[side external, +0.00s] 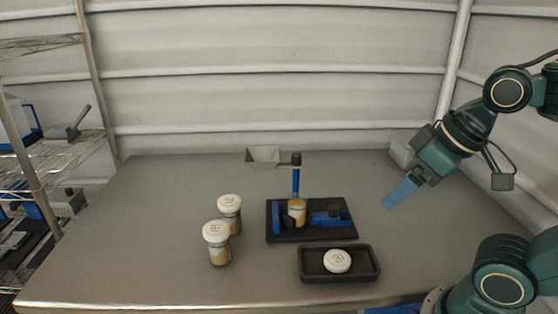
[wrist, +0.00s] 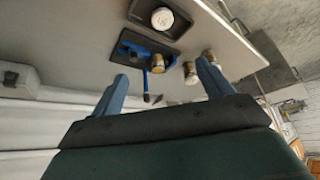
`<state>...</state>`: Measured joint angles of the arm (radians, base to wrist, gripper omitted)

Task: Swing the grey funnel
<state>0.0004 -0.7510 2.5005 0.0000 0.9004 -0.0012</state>
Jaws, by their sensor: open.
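The grey funnel (side external: 263,155) is at the back of the work area in the side view, at the top of a blue post (side external: 295,182) with a dark knob (side external: 296,159). The post rises from a black base (side external: 310,232) with blue parts. An uncapped jar (side external: 297,211) with tan contents stands on the base, with the funnel swung behind and left of it. In the wrist view the funnel is small and hard to make out. My gripper (side external: 389,205) is in the air to the right of the base, apart from everything. In the wrist view its blue fingers (wrist: 165,85) are spread and empty.
A black tray (side external: 312,275) with a white lid (side external: 337,261) lies in front of the base. Two lidded jars (side external: 229,212) (side external: 217,244) stand to its left. A grey box (side external: 401,148) is at the back right. Wire shelves (side external: 60,150) stand at far left. The table's right middle is clear.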

